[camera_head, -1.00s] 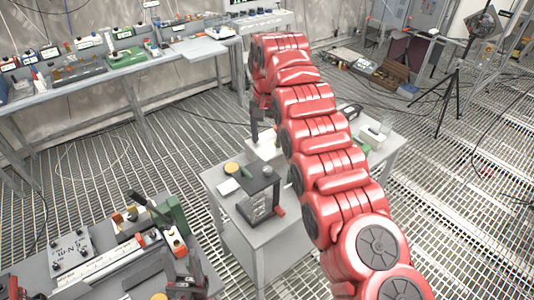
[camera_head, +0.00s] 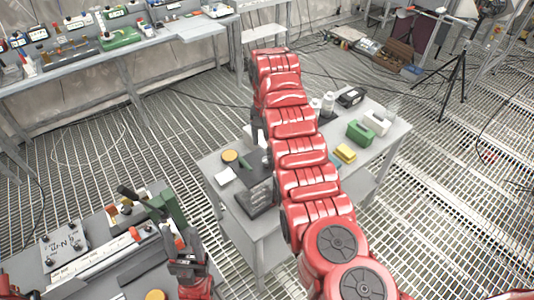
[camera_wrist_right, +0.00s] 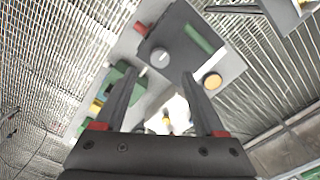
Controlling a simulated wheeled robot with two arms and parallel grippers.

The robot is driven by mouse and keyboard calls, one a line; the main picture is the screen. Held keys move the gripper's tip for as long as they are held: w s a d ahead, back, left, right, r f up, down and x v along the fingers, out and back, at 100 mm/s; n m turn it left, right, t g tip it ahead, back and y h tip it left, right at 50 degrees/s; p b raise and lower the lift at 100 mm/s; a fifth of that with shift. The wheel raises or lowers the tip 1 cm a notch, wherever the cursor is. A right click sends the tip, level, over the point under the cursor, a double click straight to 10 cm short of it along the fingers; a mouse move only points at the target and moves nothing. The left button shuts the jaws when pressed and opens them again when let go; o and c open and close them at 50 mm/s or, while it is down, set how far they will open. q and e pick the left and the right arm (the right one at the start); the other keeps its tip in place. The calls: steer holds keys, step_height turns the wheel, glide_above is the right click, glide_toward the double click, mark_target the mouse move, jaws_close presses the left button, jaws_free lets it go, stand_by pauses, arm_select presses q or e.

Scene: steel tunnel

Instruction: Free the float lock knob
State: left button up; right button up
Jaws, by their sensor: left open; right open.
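A dark fixture (camera_head: 258,192) stands on the grey table, partly hidden by my right arm. In the right wrist view its dark top plate (camera_wrist_right: 182,42) carries a round grey knob (camera_wrist_right: 161,57), a green bar (camera_wrist_right: 200,38) and a red knob (camera_wrist_right: 141,28) at its edge. No label shows which knob is the float lock. My right gripper (camera_wrist_right: 157,85) is open and empty, its fingers apart, with the grey knob beyond and between the tips in that view. In the head view it hangs near the fixture. My left gripper (camera_head: 187,250) is open near the left bench.
The grey table (camera_head: 217,189) also holds a yellow disc (camera_head: 230,156), a white block (camera_head: 225,176), a green box (camera_head: 360,132) and a yellow block (camera_head: 345,153). The left bench has a white rail (camera_head: 95,262) and an N·m panel (camera_head: 64,243). Grating floor lies between the benches.

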mark_target(267, 160)
step_height(267, 160, down, 7)
steer(key=shift+r+p, duration=0.2)
steer(key=shift+p, duration=1.05)
steer(key=shift+f, duration=0.25)
jaws_close()
